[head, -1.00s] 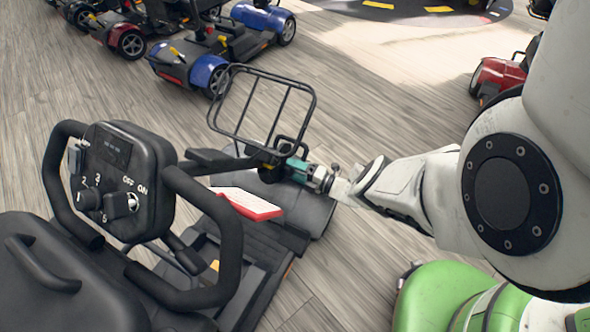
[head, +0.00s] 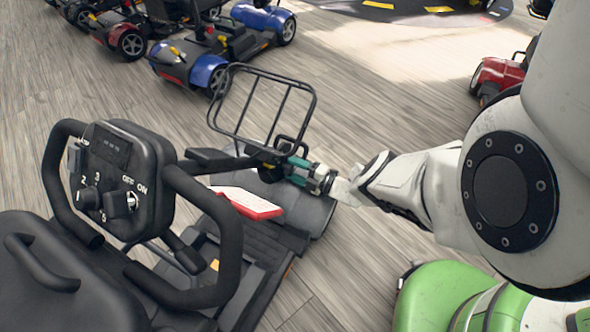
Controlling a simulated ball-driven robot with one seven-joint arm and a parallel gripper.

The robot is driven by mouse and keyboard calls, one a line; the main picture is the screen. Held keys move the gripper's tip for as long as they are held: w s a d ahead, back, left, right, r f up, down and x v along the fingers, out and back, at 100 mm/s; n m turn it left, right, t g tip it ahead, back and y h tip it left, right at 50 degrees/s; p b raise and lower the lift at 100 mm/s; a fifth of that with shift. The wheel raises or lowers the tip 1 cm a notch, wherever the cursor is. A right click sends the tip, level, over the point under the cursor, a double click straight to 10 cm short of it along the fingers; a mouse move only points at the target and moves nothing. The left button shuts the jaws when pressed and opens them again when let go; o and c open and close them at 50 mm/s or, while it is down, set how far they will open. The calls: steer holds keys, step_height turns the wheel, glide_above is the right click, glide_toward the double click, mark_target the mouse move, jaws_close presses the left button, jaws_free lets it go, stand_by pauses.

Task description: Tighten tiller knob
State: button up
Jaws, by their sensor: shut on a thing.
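The black tiller (head: 130,165) of the nearest scooter stands at the left, with dials, an OFF/ON switch and loop handles. My gripper (head: 291,170) reaches in from the right, its teal fingers shut at the tiller's far side, just below the wire basket. The fingers appear closed around the tiller knob, which is too small and too covered by them to make out. The two fingers show one above the other.
A black wire basket (head: 262,108) rises right above my gripper. A red and white box or booklet (head: 248,202) lies by the scooter's deck. Blue scooters (head: 205,70) stand behind; open floor lies between.

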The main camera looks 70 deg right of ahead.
steer(key=o, duration=1.1)
steer(key=shift+c, duration=0.2)
steer(key=s, duration=0.3)
steer(key=s+a+p, duration=0.1)
steer(key=s, duration=0.3)
steer(key=s+a+p, duration=0.1)
steer(key=s, duration=0.2)
steer(key=shift+s, duration=0.35)
